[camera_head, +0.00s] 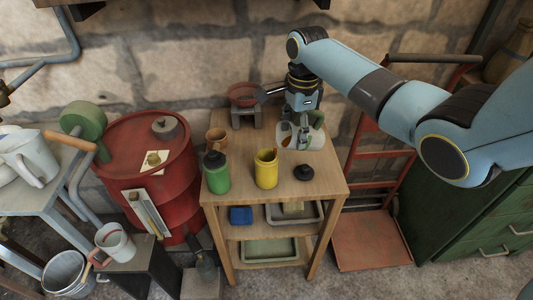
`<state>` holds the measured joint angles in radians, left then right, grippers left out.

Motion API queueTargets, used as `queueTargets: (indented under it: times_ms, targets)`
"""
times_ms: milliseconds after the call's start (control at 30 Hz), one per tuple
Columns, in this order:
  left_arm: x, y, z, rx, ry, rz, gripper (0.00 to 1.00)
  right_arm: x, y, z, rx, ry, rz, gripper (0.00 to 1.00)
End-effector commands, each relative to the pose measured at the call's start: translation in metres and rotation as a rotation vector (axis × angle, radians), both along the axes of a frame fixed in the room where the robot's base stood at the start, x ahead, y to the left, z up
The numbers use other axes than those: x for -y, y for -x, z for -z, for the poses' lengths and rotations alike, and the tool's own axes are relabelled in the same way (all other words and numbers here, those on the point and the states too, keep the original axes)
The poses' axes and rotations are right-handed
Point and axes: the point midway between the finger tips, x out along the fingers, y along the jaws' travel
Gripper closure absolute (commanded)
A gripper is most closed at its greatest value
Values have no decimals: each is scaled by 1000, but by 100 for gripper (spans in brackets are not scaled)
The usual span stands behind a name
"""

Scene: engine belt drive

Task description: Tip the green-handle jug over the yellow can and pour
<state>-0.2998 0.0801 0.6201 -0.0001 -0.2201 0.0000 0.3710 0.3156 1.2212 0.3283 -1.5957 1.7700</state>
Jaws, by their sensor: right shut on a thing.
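The green-handle jug (315,139) is a pale vessel with a green handle, at the back right of the wooden stand. My right gripper (303,130) is shut on it from above and hides part of it. I cannot tell whether its base touches the top. The open yellow can (266,171) stands upright at the middle front of the stand's top. The jug is behind it and to its right, apart from it. My left gripper is not in view.
On the wooden stand (241,189), a green bottle (216,174) is left of the can and a black lid (303,173) right of it. A brown mug (216,139) and a red pan (243,95) are behind. A red drum (125,148) stands left.

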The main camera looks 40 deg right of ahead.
Motion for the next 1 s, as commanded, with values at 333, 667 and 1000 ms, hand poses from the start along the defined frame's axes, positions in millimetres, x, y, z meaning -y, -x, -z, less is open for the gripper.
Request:
queueTargets:
  times_ms: [333, 667, 1000]
  targets:
    - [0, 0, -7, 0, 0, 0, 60, -2, -1, -3, -9, 33, 0, 98]
    - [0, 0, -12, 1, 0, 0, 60, -3, -1, -4, -19, 67, 1, 98]
    - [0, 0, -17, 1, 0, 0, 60, -5, -2, -6, -27, 98, 1, 98]
